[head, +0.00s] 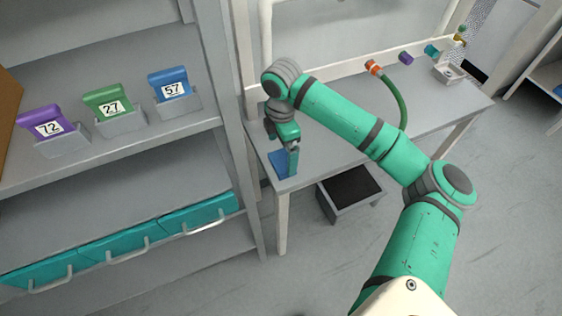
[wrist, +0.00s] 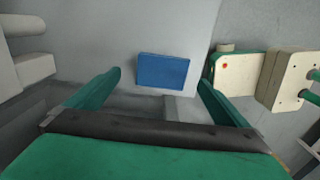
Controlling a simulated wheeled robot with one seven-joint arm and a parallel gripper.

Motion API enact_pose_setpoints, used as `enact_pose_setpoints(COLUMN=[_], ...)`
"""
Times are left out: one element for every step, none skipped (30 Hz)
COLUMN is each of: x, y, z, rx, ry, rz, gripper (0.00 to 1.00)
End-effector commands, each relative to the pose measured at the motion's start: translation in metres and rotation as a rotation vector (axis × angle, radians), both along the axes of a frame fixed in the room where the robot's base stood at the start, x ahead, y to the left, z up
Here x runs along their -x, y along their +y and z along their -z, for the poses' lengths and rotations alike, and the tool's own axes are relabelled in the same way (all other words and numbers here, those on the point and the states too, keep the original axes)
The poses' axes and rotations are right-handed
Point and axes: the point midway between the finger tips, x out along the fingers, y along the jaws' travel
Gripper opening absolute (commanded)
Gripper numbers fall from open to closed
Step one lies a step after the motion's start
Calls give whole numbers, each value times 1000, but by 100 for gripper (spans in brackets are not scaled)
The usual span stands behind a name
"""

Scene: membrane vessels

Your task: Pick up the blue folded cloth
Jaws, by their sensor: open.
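The blue folded cloth (head: 278,164) lies flat at the near left corner of the grey table (head: 325,160). In the wrist view the cloth (wrist: 163,71) is a small blue rectangle, ahead of and between the two green fingers. My gripper (head: 291,163) points down over that corner, and its fingers hide part of the cloth in the head view. In the wrist view my gripper (wrist: 160,80) is open with nothing between its jaws. A gap to the cloth seems to be left, but how high I cannot tell.
A shelf unit (head: 232,120) with numbered purple, green and blue blocks in grey holders stands close left of the table. A dark-topped grey bin (head: 350,188) sits below the table edge. A green hose (head: 392,97) and small fittings are at the table's back.

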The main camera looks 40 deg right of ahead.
Motion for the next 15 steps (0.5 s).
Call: enact_pose_setpoints(x=[2, 2, 2, 1, 1, 0, -1, -1, -1, -1, -1, -1, -1, 0, 0], y=[0, 1, 2, 4, 5, 6, 7, 7, 7, 7, 7, 6, 6, 5, 5], z=[7, 11, 18, 22, 26, 31, 34, 37, 39, 41, 42, 43, 43, 43, 43], rx=[0, 0, 0, 0, -1, -1, -1, 0, 0, 0, 0, 0, 0, 0, 0], ry=[2, 2, 2, 2, 3, 2, 2, 2, 2, 1, 1, 1, 1, 1, 1], rz=[1, 0, -2, -4, -6, -8, -10, -10, -11, -10, -10, -9, -8, -7, -5], gripper=[100, 100, 100, 100, 100, 100, 100, 100, 100, 100, 100, 100, 100, 100, 100])
